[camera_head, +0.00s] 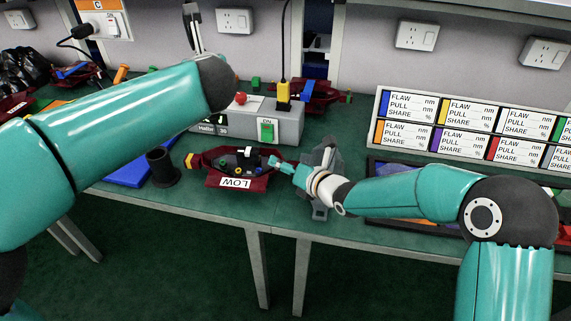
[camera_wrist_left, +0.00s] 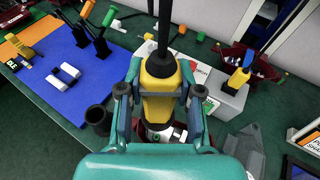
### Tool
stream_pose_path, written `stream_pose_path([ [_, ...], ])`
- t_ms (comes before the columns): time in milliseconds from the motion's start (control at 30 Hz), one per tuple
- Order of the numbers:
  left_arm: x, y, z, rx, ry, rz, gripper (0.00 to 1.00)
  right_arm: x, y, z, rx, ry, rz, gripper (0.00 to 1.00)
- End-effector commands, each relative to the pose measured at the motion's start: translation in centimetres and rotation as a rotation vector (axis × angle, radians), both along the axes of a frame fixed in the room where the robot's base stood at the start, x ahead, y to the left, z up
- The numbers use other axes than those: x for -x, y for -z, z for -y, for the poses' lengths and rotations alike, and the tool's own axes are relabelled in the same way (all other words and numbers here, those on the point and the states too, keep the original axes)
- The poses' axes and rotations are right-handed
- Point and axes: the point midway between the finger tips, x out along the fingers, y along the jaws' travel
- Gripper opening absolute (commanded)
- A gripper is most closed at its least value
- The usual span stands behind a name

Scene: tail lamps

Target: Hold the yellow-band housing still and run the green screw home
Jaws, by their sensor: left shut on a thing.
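Part of the red housing (camera_wrist_left: 179,136) shows below the driver. I cannot pick out the green screw or the driver's tip.
A grey box (camera_head: 290,123) with a green switch stands behind the housing, another yellow driver (camera_head: 283,92) on it. A black cup (camera_head: 162,170) and blue mat (camera_head: 125,177) are at left. A label rack (camera_head: 470,125) and dark tray (camera_head: 378,164) stand at right.

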Motion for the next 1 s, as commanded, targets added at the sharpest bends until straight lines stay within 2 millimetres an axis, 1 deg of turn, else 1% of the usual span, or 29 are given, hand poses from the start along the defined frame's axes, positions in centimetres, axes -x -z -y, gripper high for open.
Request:
stream_pose_path([
  [100, 0.0, -0.14, 0.0, 0.001, 0.001, 0.002, 0.0, -0.41, 0.17, -0.32, 0.0, 0.0, 0.0, 0.69],
  [367, -0.01, -0.13, 0.03, 0.001, 0.001, 0.002, 0.0, -0.49, 0.18, -0.35, 0.0, 0.001, 0.001, 0.69],
  [400, -0.01, -0.13, 0.04, 0.0, 0.001, 0.002, 0.0, -0.5, 0.19, -0.34, 0.0, 0.001, 0.001, 0.66],
  [467, -0.01, -0.13, 0.04, 0.0, 0.001, 0.002, 0.0, -0.49, 0.19, -0.34, 0.0, 0.001, 0.001, 0.56],
  [500, -0.01, -0.13, 0.04, 0.0, 0.001, 0.002, 0.0, -0.48, 0.18, -0.33, 0.0, 0.001, 0.001, 0.49],
  [733, -0.01, -0.12, 0.06, 0.0, 0.001, 0.002, 0.0, -0.45, 0.29, -0.31, 0.003, 0.0, -0.002, 0.11],
  [767, -0.01, -0.12, 0.06, 0.0, 0.001, 0.002, 0.0, -0.44, 0.33, -0.3, 0.003, 0.0, -0.002, 0.07],
  [800, -0.01, -0.12, 0.06, 0.0, 0.001, 0.002, 0.0, -0.43, 0.37, -0.29, 0.003, 0.0, -0.003, 0.06],
  [933, -0.02, -0.1, 0.07, 0.0, 0.001, 0.002, 0.0, -0.38, 0.52, -0.28, 0.005, -0.001, -0.005, 0.06],
  [967, -0.01, -0.1, 0.07, 0.0, 0.001, 0.002, 0.0, -0.36, 0.56, -0.28, 0.006, -0.001, -0.006, 0.5],
  [1000, -0.02, -0.09, 0.07, 0.0, 0.001, 0.002, 0.0, -0.35, 0.59, -0.28, 0.006, -0.001, -0.007, 0.57],
])
